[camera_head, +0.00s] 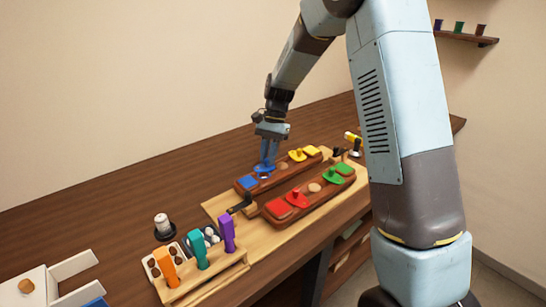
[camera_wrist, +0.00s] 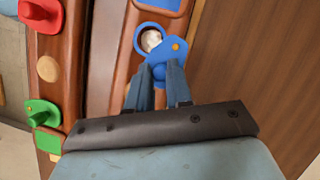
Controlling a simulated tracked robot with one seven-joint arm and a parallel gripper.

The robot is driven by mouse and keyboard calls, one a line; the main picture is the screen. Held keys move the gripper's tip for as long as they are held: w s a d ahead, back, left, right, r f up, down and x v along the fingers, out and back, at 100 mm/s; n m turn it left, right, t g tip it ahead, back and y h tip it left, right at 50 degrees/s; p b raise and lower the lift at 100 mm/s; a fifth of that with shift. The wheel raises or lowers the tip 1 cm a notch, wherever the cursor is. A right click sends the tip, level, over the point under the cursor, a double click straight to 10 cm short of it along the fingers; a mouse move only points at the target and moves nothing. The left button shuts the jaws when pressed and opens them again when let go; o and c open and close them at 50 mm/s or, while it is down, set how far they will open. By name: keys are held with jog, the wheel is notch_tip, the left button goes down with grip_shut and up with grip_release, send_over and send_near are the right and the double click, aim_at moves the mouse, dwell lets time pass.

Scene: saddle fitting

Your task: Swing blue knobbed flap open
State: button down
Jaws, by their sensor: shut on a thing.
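The blue knobbed flap (camera_head: 262,168) sits on the far wooden block (camera_head: 272,178). In the wrist view the flap (camera_wrist: 172,48) has an orange pivot dot and lies to the side of a blue-rimmed hole (camera_wrist: 149,38). A pale round thing shows in that hole, largely uncovered. My gripper (camera_head: 266,160) points down at the flap and is shut on its blue knob (camera_wrist: 160,72). The fingers, also in the wrist view (camera_wrist: 159,80), partly hide the knob.
The near block (camera_head: 310,198) carries red and green flaps and squares. Yellow parts (camera_head: 298,154) sit on the far block's right end. A rack with orange, teal and purple handles (camera_head: 200,262) stands front left. A white-topped jar (camera_head: 162,224) is behind it. The table's back left is clear.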

jog(key=n, duration=0.2)
jog(key=w+n+h, duration=0.1)
jog(key=shift+a+n+g, duration=0.3)
jog(key=shift+a, duration=0.05)
jog(key=shift+w+a+n+h, duration=0.2)
jog(key=shift+n+h, duration=0.2)
jog(key=shift+n, duration=0.45)
jog(key=shift+w+a+n+h, duration=0.15)
jog(key=shift+n+h, duration=0.25)
jog(key=shift+n, duration=0.45)
jog(key=c, duration=1.1)
grip_release()
jog(key=shift+o, duration=0.2)
jog(key=shift+w+r, duration=0.1)
jog(key=v, duration=1.3)
jog(key=shift+w+r, duration=0.2)
